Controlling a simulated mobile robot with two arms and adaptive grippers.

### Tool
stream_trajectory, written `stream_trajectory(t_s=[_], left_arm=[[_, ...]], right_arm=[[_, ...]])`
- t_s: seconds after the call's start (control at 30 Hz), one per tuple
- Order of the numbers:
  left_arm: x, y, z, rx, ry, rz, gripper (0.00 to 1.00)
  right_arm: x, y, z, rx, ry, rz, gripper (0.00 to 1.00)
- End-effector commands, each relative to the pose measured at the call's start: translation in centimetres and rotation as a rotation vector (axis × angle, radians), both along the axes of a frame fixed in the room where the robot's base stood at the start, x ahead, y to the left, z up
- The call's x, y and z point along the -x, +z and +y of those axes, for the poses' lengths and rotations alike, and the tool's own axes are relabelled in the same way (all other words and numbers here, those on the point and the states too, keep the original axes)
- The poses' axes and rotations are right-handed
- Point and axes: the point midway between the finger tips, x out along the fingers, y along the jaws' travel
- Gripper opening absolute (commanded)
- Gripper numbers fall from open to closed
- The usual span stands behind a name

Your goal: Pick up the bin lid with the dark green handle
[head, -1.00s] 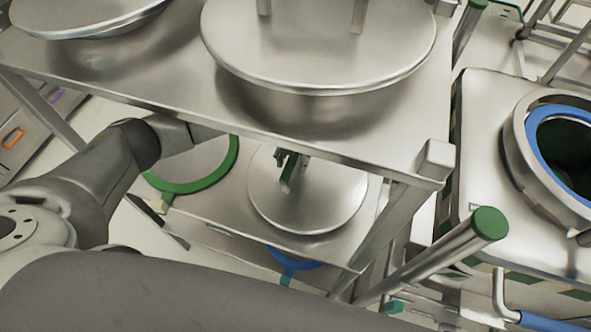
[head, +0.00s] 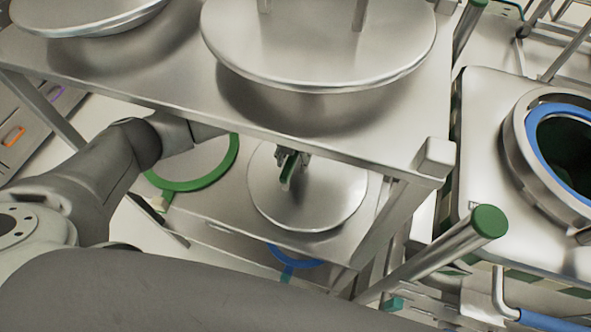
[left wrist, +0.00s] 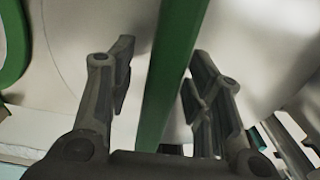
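The bin lid (head: 335,195) is a round steel disc lying on the lower shelf, partly hidden by the upper shelf. Its dark green handle (head: 288,171) stands up from it and also shows as a green bar in the left wrist view (left wrist: 174,70). My left gripper (head: 295,157) is at the handle, reaching in under the upper shelf. In the left wrist view my left gripper (left wrist: 160,85) is open, with one finger on each side of the bar. A gap shows on the left side; the right finger is close to the bar. My right gripper is not in view.
The upper shelf (head: 130,90) overhangs the lid and carries large steel lids (head: 320,45). A green ring (head: 215,172) lies left of the lid and a blue ring (head: 292,260) below it. A shelf post (head: 375,245) and a green-capped post (head: 440,250) stand on the right.

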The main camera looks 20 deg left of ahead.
Motion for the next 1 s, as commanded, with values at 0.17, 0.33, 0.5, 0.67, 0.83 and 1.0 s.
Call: stream_trajectory(t_s=[0.17,0.33,0.5,0.67,0.83,1.0], left_arm=[[0.0,0.01,-0.01,0.0,0.0,0.0,0.25],[0.0,0.01,-0.01,0.0,0.0,0.0,0.03],[-0.01,0.02,0.0,0.0,0.0,0.0,0.0],[-0.01,0.02,0.01,0.0,0.0,0.0,0.0],[-0.26,0.39,-0.1,0.004,0.0,-0.007,0.0],[-0.26,0.43,-0.09,0.004,0.0,-0.007,0.0]], right_arm=[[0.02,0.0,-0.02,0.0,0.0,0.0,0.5],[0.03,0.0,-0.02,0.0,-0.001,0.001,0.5],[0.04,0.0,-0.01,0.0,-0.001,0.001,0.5],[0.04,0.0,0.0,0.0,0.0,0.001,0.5],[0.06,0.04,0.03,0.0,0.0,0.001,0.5],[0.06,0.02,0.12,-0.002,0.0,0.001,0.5]])
